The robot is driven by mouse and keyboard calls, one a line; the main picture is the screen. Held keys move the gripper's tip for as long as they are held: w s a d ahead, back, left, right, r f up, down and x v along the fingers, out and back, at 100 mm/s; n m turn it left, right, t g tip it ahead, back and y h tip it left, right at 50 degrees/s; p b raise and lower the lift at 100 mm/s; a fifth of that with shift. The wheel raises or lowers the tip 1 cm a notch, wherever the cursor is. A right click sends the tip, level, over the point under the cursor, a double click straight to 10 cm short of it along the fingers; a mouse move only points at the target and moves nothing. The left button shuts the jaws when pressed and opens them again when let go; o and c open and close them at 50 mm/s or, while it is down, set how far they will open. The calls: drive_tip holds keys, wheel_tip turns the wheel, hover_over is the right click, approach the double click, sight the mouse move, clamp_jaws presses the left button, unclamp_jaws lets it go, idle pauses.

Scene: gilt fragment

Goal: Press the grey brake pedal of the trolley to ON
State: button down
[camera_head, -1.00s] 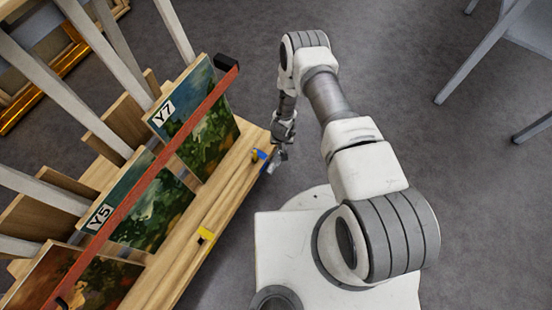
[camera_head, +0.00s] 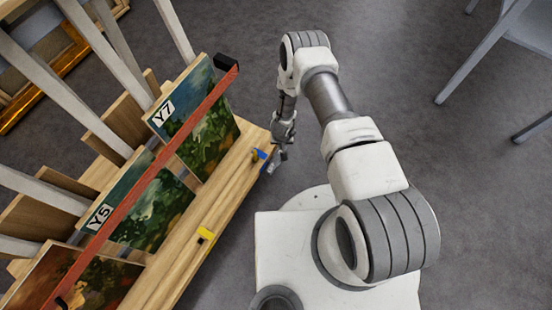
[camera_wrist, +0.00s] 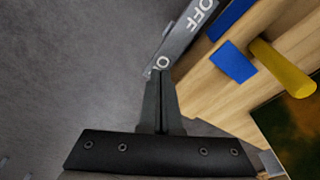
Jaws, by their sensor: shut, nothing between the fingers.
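The grey brake pedal (camera_wrist: 182,38) shows in the wrist view as a bar with white "OFF" lettering at its upper end and a partly hidden "O" at its lower end. My gripper (camera_wrist: 163,74) is shut and empty, its fingertips over the lettered lower end of the pedal, hiding part of it. I cannot tell whether they touch. In the head view my gripper (camera_head: 274,164) is at the right edge of the wooden trolley (camera_head: 222,200), where the pedal is too small to make out clearly.
A blue block (camera_wrist: 233,62) and a yellow peg (camera_wrist: 282,68) sit on the trolley beside the pedal. Paintings marked Y7 (camera_head: 205,140) and Y5 (camera_head: 150,212) stand behind a red bar (camera_head: 150,165). Grey floor lies open right of the trolley; a chair (camera_head: 485,50) stands at upper right.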

drive_tip(key=shift+f+b, duration=1.1)
drive_tip(key=shift+f, duration=0.1)
drive_tip(key=shift+r, duration=0.1)
idle(0.4)
drive_tip(key=shift+r+p, duration=2.4)
drive_tip(key=shift+r, duration=1.1)
